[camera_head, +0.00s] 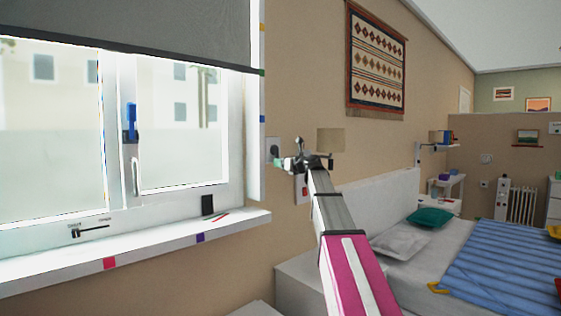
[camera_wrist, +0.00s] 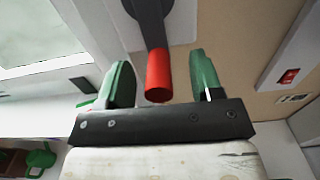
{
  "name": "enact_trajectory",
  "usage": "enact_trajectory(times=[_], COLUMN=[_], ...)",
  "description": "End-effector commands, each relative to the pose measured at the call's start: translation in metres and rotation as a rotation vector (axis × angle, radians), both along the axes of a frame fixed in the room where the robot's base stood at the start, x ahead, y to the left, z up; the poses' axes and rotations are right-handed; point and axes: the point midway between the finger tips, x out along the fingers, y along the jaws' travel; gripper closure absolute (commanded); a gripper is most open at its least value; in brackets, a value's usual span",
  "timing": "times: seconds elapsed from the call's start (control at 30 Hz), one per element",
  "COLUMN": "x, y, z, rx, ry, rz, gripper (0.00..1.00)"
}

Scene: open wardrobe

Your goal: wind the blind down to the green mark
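The grey blind (camera_head: 170,25) hangs over the upper part of the window, its dark bottom bar sloping down to the right in the head view. A small green mark (camera_head: 262,72) is on the right window frame, close to the bar's right end and at about its height. The winder crank (camera_wrist: 148,22) has a dark arm and a red knob (camera_wrist: 159,76). My gripper (camera_wrist: 162,82) has its green fingers apart, one on each side of the knob, with a gap on both sides. In the head view my gripper (camera_head: 305,162) is at the wall right of the window.
The white sill (camera_head: 140,240) juts out below the window, with pink and purple marks on its edge. A red switch (camera_wrist: 289,76) is on the wall right of my gripper. A bed (camera_head: 465,255) stands at the right. A woven hanging (camera_head: 376,62) is above.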

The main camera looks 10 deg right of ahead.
Motion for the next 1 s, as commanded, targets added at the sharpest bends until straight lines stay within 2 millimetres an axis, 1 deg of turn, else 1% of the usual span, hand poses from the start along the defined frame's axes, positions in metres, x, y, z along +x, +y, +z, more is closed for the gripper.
enact_trajectory(times=[0.47,0.57,1.0], x=[-0.001,-0.005,-0.035], y=[-0.001,-0.003,-0.025], z=[0.0,0.0,-0.001], rx=[0.0,0.0,0.0], ry=[0.0,0.0,0.0], rz=[0.0,0.0,-0.001], gripper=[0.4,0.4,0.4])
